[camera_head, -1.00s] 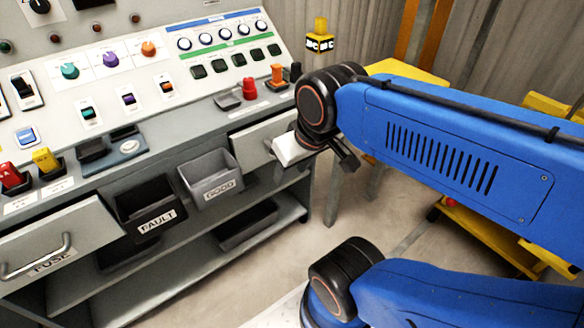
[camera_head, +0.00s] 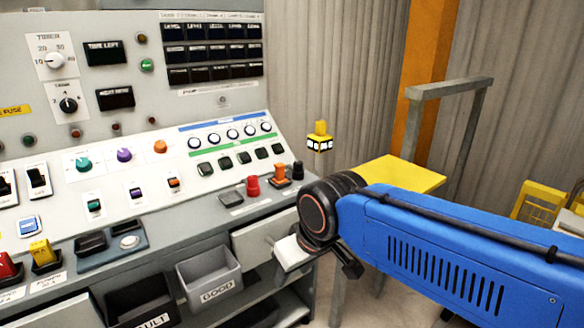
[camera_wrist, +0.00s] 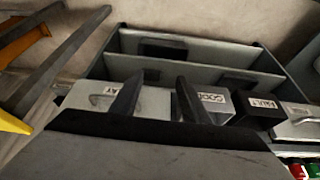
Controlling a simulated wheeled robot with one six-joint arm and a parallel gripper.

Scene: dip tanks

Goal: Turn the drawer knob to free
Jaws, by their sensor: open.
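A grey drawer (camera_head: 262,234) is at the right end of the console's front in the head view, partly hidden behind my arm's wrist. In the wrist view its pale front (camera_wrist: 150,103) carries a metal handle and a label ending in "AT". I cannot pick out a separate drawer knob; it may be hidden or too small. My gripper (camera_wrist: 158,98) is open, its two dark fingers apart with nothing visible between them. In the wrist view the fingers overlap the drawer front; I cannot tell whether they touch it. In the head view my gripper is mostly hidden.
A grey GOOD bin (camera_head: 209,279) and a black FAULT bin (camera_head: 142,303) hang left of the drawer. A red knob (camera_head: 252,187) and an orange one (camera_head: 280,174) stand on the ledge above. A yellow-topped stand (camera_head: 400,174) is behind my arm.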

